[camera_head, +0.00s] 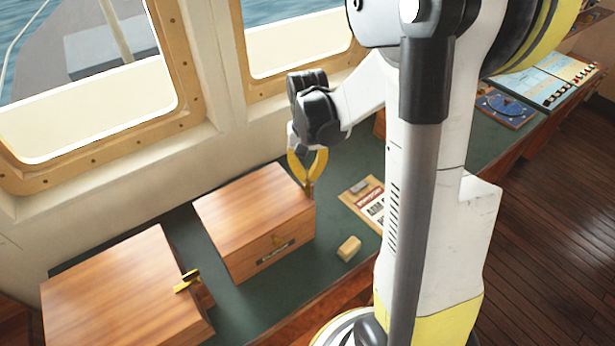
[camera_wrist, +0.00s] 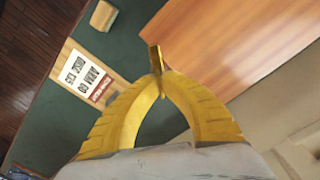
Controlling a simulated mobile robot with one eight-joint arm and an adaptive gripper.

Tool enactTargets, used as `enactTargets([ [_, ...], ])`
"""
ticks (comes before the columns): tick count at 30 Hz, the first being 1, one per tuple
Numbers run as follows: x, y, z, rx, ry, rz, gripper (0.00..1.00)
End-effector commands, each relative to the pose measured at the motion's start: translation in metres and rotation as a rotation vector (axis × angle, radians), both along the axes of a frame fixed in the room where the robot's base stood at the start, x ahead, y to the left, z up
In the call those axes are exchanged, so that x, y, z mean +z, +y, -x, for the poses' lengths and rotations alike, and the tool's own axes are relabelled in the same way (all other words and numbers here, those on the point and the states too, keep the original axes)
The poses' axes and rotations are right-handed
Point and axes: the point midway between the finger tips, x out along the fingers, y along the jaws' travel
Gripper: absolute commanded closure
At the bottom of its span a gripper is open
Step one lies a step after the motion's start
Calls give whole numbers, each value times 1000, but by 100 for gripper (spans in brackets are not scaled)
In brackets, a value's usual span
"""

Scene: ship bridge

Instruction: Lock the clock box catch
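A wooden box (camera_head: 255,215) with a dark label plate (camera_head: 277,252) and a small brass fitting (camera_head: 276,238) on its front stands on the green counter. A second wooden box (camera_head: 125,295) at the lower left has a brass catch-like piece (camera_head: 186,281) on its right side. I cannot tell for certain which is the clock box. My yellow gripper (camera_head: 309,187) is at the right rear edge of the labelled box. In the wrist view its fingertips (camera_wrist: 156,65) meet near a wooden box (camera_wrist: 225,55). Contact is unclear.
A small wooden block (camera_head: 349,248) lies on the counter right of the labelled box. A clipboard with a printed sheet (camera_head: 370,203) lies behind it. Windows line the back wall. My arm hides part of the counter.

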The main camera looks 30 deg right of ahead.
Motion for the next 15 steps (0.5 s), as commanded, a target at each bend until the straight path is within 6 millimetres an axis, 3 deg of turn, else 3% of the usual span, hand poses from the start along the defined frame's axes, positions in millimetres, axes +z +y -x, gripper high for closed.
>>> enactTargets([
  [15,-1,0,0,-487,0,0,100],
])
